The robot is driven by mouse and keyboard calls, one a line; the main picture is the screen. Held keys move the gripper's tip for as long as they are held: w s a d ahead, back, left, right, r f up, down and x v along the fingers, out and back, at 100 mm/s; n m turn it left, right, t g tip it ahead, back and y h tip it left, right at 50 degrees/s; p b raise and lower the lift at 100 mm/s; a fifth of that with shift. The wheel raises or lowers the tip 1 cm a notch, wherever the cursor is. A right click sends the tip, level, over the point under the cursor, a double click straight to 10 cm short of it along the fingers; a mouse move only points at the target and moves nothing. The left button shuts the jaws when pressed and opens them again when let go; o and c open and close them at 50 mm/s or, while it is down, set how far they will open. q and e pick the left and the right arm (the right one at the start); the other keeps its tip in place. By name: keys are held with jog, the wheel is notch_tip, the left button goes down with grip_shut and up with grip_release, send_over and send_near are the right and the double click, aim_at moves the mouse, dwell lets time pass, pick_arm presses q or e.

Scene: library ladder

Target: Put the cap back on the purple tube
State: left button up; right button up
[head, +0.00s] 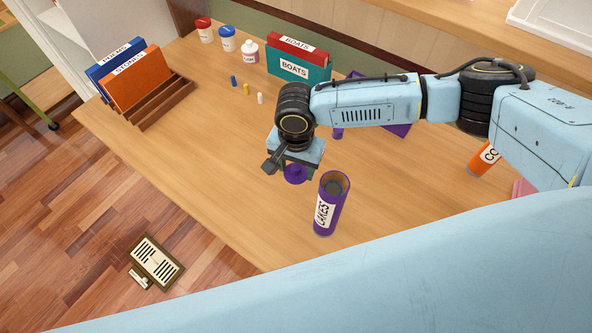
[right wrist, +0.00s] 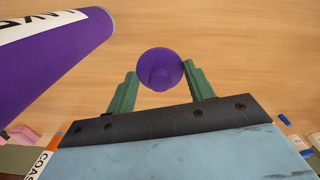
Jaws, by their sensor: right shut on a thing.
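The purple tube (head: 326,213) stands upright on the desk, its open top facing up and a white label reading LAKES on its side. It also shows large at the upper left of the right wrist view (right wrist: 55,50). My right gripper (head: 291,169) is shut on the purple cap (head: 295,175), just left of the tube's open top in the head view and apart from it. In the right wrist view the cap (right wrist: 160,69) sits between the two green fingers. My left gripper is not in view.
An orange tube (head: 484,159) is at the right, partly behind my arm. Red and teal BOATS boxes (head: 299,68), small jars (head: 228,40) and small coloured pegs (head: 246,89) stand toward the back. A wooden rack (head: 150,103) holds folders at the left. The front-left desk is clear.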

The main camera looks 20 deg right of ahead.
dwell(0.3)
jog(key=shift+w+d+r, duration=0.2)
jog(key=shift+r, duration=0.15)
jog(key=d+r+n+b, duration=0.1)
jog(key=d+r+n, duration=0.2)
jog(key=r, duration=0.4)
jog(key=w+d+r+n+b, duration=0.1)
jog(key=d+r+n+b, duration=0.1)
jog(key=d+r+n, duration=0.2)
notch_tip(320, 180, up, 4)
jog(key=shift+w+d+f, duration=0.1)
jog(key=shift+w+d, duration=0.05)
jog(key=shift+d, duration=0.5)
